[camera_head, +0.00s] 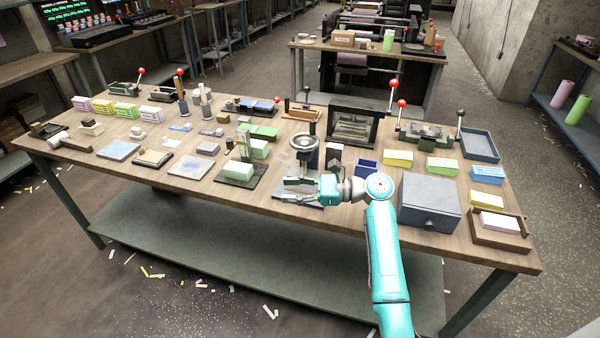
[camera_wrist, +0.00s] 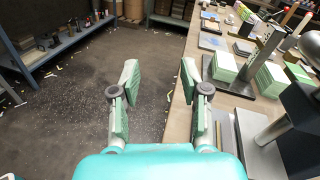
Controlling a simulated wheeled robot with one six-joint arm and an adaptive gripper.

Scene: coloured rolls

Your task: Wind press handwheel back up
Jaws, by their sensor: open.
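The press handwheel (camera_head: 304,142) is a grey ring on top of a dark upright column (camera_head: 307,160) near the table's front middle. A rounded grey part at the right edge of the wrist view may be the wheel, cut off by the frame. The press's metal base plate (camera_head: 312,204) lies below, partly hidden by my gripper. My gripper (camera_head: 286,190) is low in front of the column, below the wheel, pointing left. In the wrist view my gripper (camera_wrist: 159,78) has its two green-padded fingers apart, with nothing between them. It does not touch the wheel.
Left of the press, green paper blocks (camera_head: 260,148) stand on a dark board (camera_head: 232,184) with an upright post. A framed press (camera_head: 353,125) stands behind. Floor beyond the front edge is open.

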